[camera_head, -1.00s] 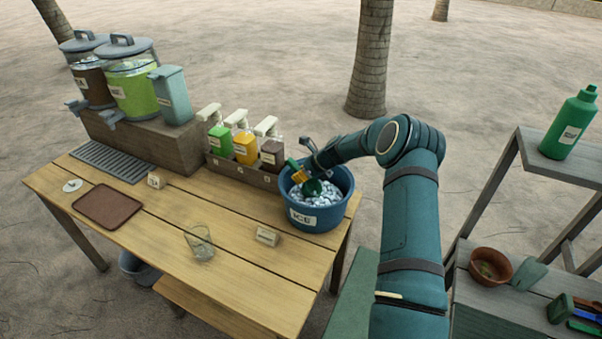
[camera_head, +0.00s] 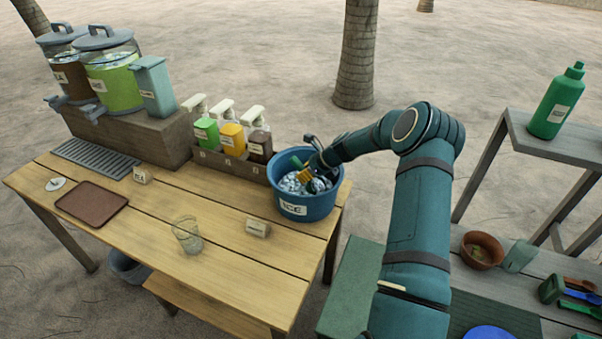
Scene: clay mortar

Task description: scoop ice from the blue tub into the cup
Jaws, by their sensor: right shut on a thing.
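The blue tub (camera_head: 306,210), labelled ICE, stands at the right end of the wooden table, with pale ice (camera_head: 290,184) inside. My right gripper (camera_head: 307,170) reaches into the tub from the right and is shut on a green scoop (camera_head: 316,186). The scoop's bowl is low, at the ice; how much ice it holds cannot be told. A clear cup (camera_head: 186,236) stands near the table's front edge, left of the tub, and looks empty. My left gripper is not in view.
A rack of syrup bottles (camera_head: 232,142) stands just left of the tub, with drink dispensers (camera_head: 111,75) behind at left. A small label block (camera_head: 257,228) sits between cup and tub. A brown tray (camera_head: 92,201) lies at left. A grey shelf (camera_head: 555,140) stands at right.

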